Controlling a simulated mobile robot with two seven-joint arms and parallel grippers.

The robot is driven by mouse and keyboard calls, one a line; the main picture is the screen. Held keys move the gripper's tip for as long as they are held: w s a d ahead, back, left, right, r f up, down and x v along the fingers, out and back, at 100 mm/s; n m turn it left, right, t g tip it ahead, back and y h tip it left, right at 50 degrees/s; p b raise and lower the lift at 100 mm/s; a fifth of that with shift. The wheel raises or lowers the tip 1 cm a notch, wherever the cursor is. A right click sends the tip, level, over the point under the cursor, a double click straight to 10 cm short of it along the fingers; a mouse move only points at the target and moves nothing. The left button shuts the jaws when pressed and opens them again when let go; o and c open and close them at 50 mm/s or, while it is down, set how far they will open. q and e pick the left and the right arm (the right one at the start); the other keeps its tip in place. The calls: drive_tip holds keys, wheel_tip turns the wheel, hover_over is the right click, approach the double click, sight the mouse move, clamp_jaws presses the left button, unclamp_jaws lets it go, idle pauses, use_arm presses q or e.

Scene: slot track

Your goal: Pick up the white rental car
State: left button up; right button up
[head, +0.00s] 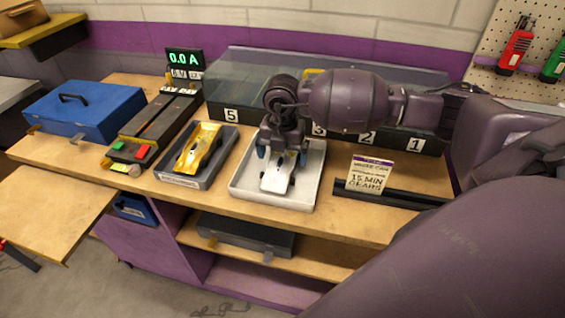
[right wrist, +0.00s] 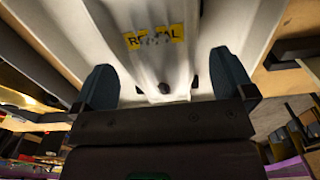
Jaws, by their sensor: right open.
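The white rental car (head: 275,183) lies in a pale tray (head: 311,178) on the bench in the head view. In the right wrist view the white car (right wrist: 160,62) fills the middle, with a yellow label, partly covered, reading "R…AL". My right gripper (head: 282,156) is over the car's far part and hides it in the head view. In the right wrist view the open fingers of my right gripper (right wrist: 165,82) stand on either side of the car's body. I cannot tell whether they touch it. My left gripper is out of view.
A yellow car (head: 199,147) sits in a dark tray to the left. A blue toolbox (head: 84,110) stands farther left. Numbered dark stalls under a clear cover (head: 235,68) line the back. A small sign (head: 369,175) stands to the right beside a black rail.

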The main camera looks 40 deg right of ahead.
drive_tip(key=shift+f, duration=0.75)
drive_tip(key=c, duration=1.1)
